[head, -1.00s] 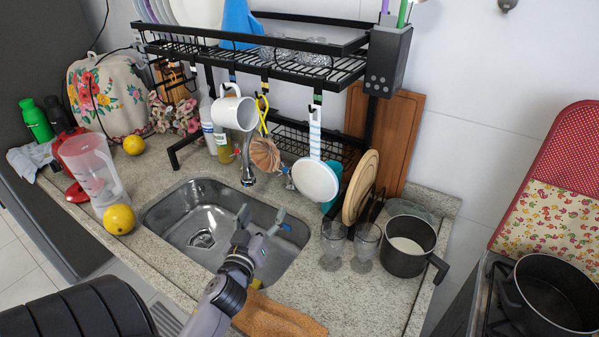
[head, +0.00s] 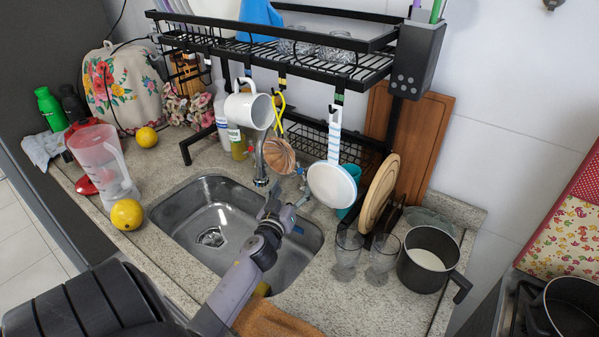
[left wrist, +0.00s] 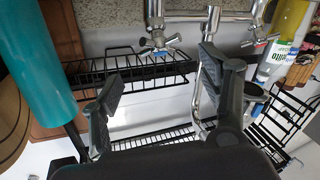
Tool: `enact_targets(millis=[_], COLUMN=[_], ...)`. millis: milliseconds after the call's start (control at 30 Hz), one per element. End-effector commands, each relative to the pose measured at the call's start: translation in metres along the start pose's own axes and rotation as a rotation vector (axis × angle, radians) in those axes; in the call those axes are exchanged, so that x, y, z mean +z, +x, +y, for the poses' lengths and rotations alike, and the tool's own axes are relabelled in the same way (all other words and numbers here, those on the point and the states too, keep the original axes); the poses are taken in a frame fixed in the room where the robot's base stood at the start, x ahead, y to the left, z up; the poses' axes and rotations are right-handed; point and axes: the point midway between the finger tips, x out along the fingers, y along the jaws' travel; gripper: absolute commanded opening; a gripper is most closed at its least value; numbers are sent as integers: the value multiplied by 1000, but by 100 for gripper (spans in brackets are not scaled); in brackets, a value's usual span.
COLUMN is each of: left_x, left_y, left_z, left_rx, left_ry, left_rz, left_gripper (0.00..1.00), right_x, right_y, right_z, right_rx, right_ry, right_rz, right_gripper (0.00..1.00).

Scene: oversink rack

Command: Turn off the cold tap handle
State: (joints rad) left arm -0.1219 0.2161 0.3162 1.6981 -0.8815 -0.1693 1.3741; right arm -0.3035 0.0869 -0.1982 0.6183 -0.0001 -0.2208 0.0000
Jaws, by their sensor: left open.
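The tap handle with a small blue mark (left wrist: 160,42), the cold one, shows at the top middle of the left wrist view. Its metal valve body is behind it. In the head view the tap's spout (head: 260,163) stands behind the sink, and the handles are partly hidden by hanging utensils. A second handle with a red mark (left wrist: 262,42) is to the right in the wrist view. My left gripper (head: 286,205) is open and empty over the sink's back right. In the wrist view its fingers (left wrist: 160,78) are apart, with the cold handle beyond them. Contact is not visible.
The sink (head: 190,215) is empty. Glasses (head: 347,255) and a dark pot (head: 428,258) stand to the right. A teal cup (left wrist: 38,65) is close to the wrist camera.

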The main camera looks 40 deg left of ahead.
Motion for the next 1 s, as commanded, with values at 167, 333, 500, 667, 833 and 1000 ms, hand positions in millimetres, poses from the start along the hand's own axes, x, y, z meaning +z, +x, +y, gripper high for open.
enact_targets(millis=[167,333,500,667,833,1000], left_x=[-1,1,0,1,1,1], left_y=[37,61,73,75,75,75], left_z=[0,0,0,0,0,0], left_rx=[0,-1,0,1,0,0], left_ry=[0,-1,0,0,0,0], left_rz=[1,0,-1,-1,-1,-1], left_gripper=[69,69,69,69,69,58], right_x=[-3,-4,-6,-7,-7,-6], right_y=[-3,-3,-3,-3,-3,-3], right_z=[0,-5,-10,-11,-10,-7], right_rx=[-1,-6,-12,-13,-12,-8], right_ry=[1,3,5,4,3,1], right_rz=[3,5,8,9,9,9], right_gripper=[40,40,40,40,40,40])
